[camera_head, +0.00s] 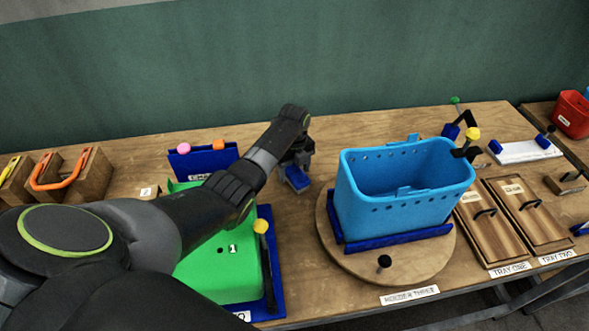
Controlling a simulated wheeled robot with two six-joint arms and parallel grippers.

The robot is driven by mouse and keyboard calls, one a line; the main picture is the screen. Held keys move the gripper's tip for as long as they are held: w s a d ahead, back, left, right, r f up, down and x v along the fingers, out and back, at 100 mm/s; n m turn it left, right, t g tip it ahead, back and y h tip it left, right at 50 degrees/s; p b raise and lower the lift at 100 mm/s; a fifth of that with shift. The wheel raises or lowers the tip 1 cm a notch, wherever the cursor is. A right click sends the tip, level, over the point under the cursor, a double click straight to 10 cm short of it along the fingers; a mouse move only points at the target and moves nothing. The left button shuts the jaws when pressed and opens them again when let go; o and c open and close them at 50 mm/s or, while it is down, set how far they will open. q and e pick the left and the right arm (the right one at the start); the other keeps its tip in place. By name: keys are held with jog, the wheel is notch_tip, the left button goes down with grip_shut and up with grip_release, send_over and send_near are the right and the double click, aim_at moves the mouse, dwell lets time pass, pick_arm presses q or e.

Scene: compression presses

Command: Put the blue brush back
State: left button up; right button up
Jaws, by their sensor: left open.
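My left arm reaches in from the left across the green bin. My left gripper (297,166) is open and points down over the bench, between the green bin and the light blue bin. A small blue block-like thing (297,178), likely the blue brush, is directly below and between the fingers. I cannot tell whether the fingers touch it; its top is partly hidden by the gripper. My right gripper is not in view.
A light blue bin (403,205) stands on a round wooden turntable (421,268) to the right. A green bin (208,275) sits at left under my arm. Wooden trays (488,236) and a white board (522,152) are farther right. Bench around the gripper is clear.

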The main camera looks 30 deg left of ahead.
pick_arm(q)
jog(key=shift+r, duration=0.1)
jog(key=shift+r, duration=0.2)
notch_tip(320, 180, up, 12)
jog(key=shift+f+b, duration=0.15)
jog(key=shift+b, duration=1.05)
jog(key=shift+f, duration=0.1)
